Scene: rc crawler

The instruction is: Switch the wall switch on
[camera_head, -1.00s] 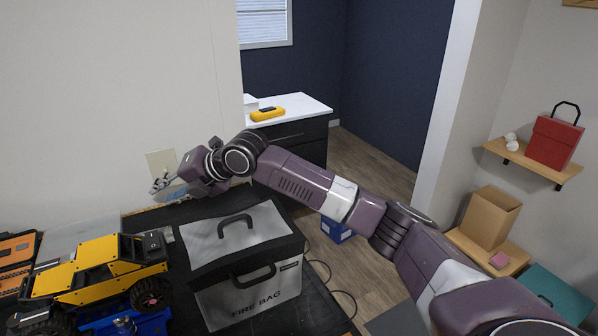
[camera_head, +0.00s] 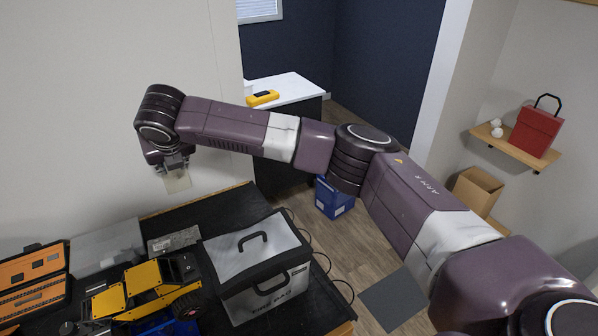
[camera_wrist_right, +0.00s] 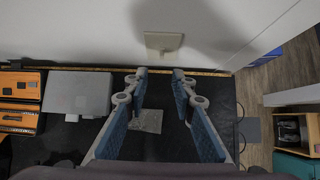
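The wall switch is a cream plate on the white wall above the black table. In the head view the switch plate (camera_head: 178,181) shows just below my right gripper (camera_head: 172,165), which partly covers it. In the right wrist view the switch plate (camera_wrist_right: 163,42) lies ahead of the fingertips with a small toggle in its middle. My right gripper (camera_wrist_right: 159,72) also shows there, with its two blue-padded fingers apart and nothing between them. The fingertips look apart from the plate in the wrist view. My left gripper is not in either view.
A white-topped cabinet (camera_head: 290,88) stands behind. Wall around the plate is clear.

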